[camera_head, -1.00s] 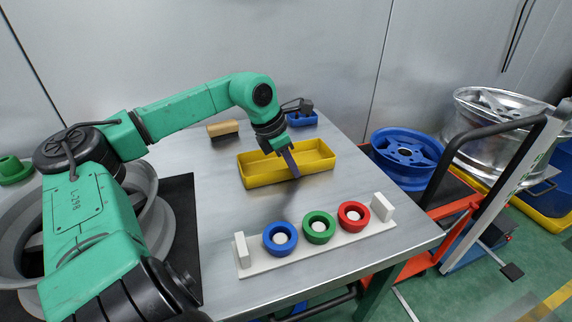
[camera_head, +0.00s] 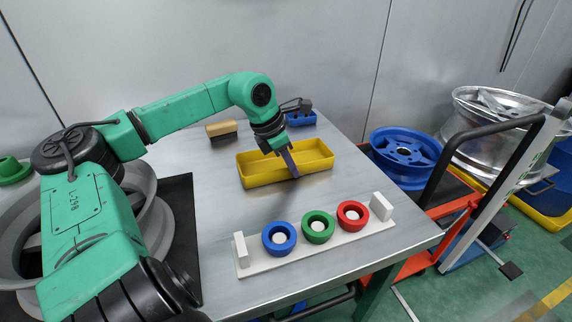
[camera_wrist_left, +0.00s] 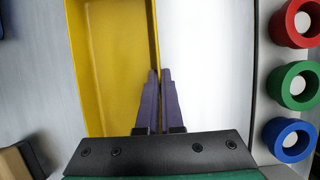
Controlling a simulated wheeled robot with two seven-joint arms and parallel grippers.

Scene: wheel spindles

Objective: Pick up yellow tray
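The yellow tray (camera_head: 262,174) is an empty, open rectangular box at the middle of the metal table. My left gripper (camera_head: 293,172) reaches down to its near long wall, right of the wall's middle. In the left wrist view the tray (camera_wrist_left: 112,60) fills the left part. The two purple fingers of my left gripper (camera_wrist_left: 159,75) are close together, one on each side of the tray's wall, and look shut on it. I cannot tell whether the tray's bottom is off the table. My right gripper is not in view.
A white rack (camera_head: 318,249) with blue, green and red rings stands in front of the tray. A brush (camera_head: 222,130) and a small blue bin (camera_head: 301,118) are behind it. A grey wheel rim and black mat (camera_head: 182,215) lie left.

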